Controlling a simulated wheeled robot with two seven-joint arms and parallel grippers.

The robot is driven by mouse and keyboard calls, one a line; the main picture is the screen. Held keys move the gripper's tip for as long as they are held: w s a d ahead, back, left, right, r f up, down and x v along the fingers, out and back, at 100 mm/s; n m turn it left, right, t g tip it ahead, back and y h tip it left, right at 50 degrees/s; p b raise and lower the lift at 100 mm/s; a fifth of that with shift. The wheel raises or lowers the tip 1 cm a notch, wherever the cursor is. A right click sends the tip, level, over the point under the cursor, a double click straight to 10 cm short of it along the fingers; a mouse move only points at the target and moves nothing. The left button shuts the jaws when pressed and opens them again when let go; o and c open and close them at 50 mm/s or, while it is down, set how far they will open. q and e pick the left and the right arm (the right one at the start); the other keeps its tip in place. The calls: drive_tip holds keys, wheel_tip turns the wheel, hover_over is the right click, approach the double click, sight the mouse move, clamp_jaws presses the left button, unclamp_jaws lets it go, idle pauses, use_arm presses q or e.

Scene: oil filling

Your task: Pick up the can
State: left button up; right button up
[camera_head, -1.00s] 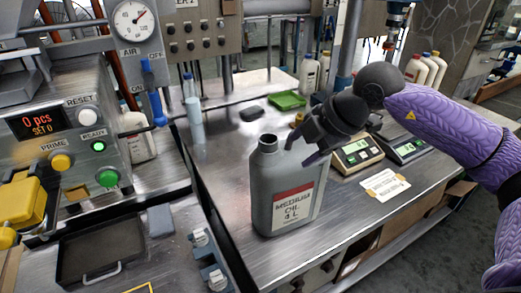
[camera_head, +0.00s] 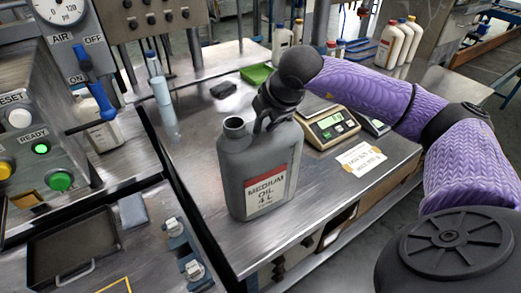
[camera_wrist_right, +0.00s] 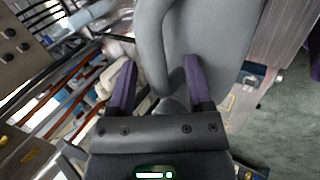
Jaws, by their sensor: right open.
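The grey can (camera_head: 258,170), with a red and white label reading "MEDIUM OIL 4 L", stands upright on the metal table. Its open neck is at its top left. My right gripper (camera_head: 264,122) is at the can's top right, by the handle. In the right wrist view the two purple fingers (camera_wrist_right: 157,88) are apart, with the can's handle (camera_wrist_right: 152,60) between them and the can body (camera_wrist_right: 215,50) behind the right finger. Whether the fingers touch the handle I cannot tell. My left gripper is out of view.
A scale (camera_head: 328,127) and a paper note (camera_head: 361,158) lie right of the can. A green tray (camera_head: 257,75) and several bottles stand behind. The filling machine (camera_head: 45,115) with a black drip tray (camera_head: 72,247) is at left. The table front is clear.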

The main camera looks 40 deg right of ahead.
clamp_jaws()
idle(1.4)
